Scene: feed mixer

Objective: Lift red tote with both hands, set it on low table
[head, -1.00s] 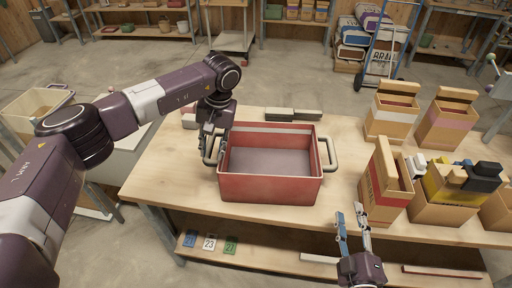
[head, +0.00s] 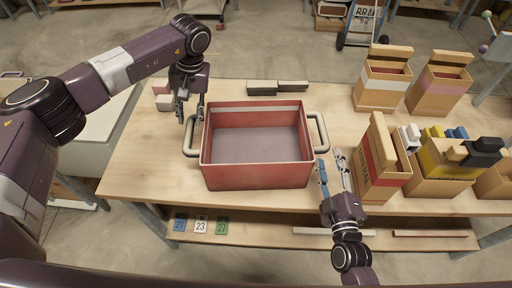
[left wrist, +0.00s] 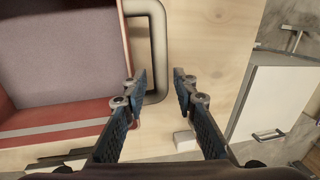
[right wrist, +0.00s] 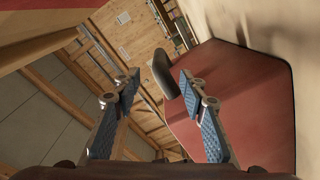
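The red tote (head: 258,176) stands upright and empty on the wooden table, with a grey handle on each side. My left gripper (head: 190,112) is open above and beside the tote's left handle (head: 188,138). In the left wrist view my left gripper (left wrist: 160,80) has its fingers apart, with one fingertip at the handle (left wrist: 158,45). My right gripper (head: 331,163) is open near the right handle (head: 322,132), in front of it. In the right wrist view my right gripper (right wrist: 156,78) has that handle (right wrist: 164,74) beyond and between its fingertips. Neither gripper holds anything.
A striped cardboard box (head: 374,172) stands close right of my right gripper. More boxes (head: 437,88) fill the table's right side.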

